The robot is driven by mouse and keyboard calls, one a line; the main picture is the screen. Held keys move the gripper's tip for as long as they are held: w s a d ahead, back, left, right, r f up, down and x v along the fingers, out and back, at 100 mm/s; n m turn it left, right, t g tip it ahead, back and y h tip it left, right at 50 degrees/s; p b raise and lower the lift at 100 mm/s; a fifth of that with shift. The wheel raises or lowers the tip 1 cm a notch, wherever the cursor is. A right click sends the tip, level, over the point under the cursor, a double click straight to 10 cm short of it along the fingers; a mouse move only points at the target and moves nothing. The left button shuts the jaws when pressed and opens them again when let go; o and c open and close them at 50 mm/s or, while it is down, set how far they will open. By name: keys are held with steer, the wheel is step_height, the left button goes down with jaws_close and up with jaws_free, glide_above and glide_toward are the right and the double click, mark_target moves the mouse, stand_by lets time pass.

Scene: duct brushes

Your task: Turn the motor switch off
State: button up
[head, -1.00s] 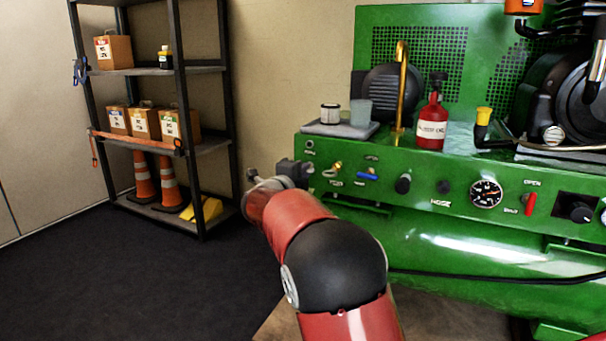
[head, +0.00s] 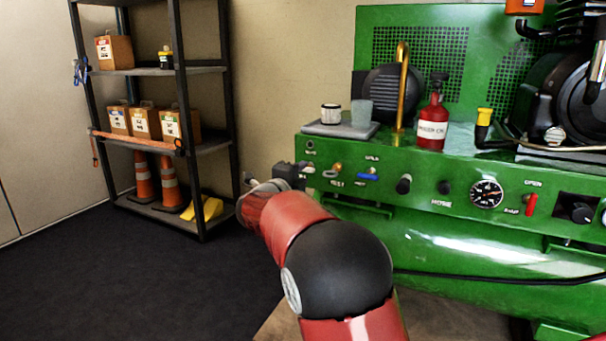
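The green machine (head: 470,240) stands at the right with a row of controls on its front panel. Toward the panel's left end are a brass toggle (head: 337,168) and a blue-handled control (head: 368,176); a red lever (head: 531,205) sits by the OPEN label. The labels are too blurred to tell which control is the motor switch. My gripper (head: 286,176) is at the panel's left end, just left of the brass toggle. My own red and black arm partly hides it. Its fingers are too small and dark to tell whether they are open, or whether they touch anything.
A grey tray (head: 321,131) with a tin and a cup sits on the machine's top, beside a brass pipe (head: 402,85) and a red bottle (head: 432,125). A dark shelf (head: 204,149) with boxes and cones stands at the left. The dark floor (head: 110,270) between is clear.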

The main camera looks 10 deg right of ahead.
steer(key=v, duration=0.6)
